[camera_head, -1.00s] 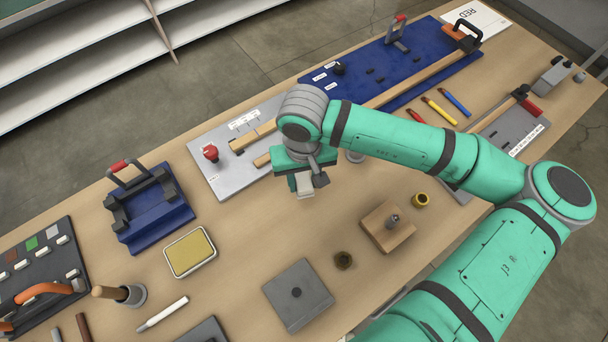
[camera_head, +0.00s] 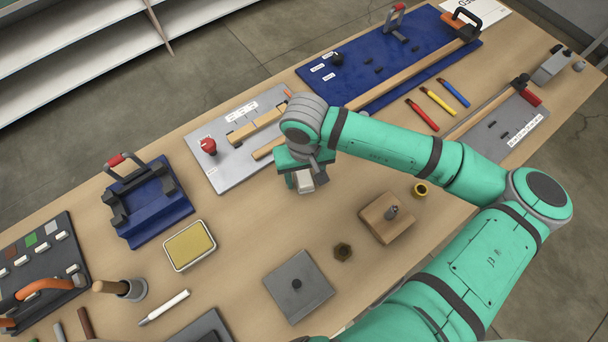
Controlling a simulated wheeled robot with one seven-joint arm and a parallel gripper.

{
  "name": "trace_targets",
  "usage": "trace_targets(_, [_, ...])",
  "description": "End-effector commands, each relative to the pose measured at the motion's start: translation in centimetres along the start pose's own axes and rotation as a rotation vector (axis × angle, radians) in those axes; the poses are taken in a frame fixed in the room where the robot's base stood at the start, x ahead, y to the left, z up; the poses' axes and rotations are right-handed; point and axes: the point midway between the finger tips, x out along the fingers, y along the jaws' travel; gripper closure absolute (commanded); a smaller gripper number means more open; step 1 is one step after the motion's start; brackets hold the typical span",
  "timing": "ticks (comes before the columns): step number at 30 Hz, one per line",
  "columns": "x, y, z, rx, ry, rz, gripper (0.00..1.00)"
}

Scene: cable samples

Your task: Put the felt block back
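My gripper (camera_head: 305,184) hangs over the bare middle of the table, just in front of the grey board with the wooden strips. A small pale, box-shaped block (camera_head: 305,182) shows at its fingertips and looks held between them. I take it to be the felt block, though its material is too small to tell. The fingers are mostly hidden by the teal gripper body. The block seems to be above the table, with no clear contact visible.
The grey board (camera_head: 225,172) carries a red knob (camera_head: 208,146). A blue stand (camera_head: 150,208) is at left. Bare wood lies between them.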

Motion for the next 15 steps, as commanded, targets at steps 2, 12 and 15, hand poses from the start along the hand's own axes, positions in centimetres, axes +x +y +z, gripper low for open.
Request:
trace_targets(2, [0.0,0.0,0.0,0.000,0.000,0.000,0.48])
trace_targets(12, [-0.7,0.0,0.0,-0.001,0.001,0.000,0.48])
trace_targets(15, [-2.1,0.1,-0.1,-0.001,0.003,0.002,0.48])
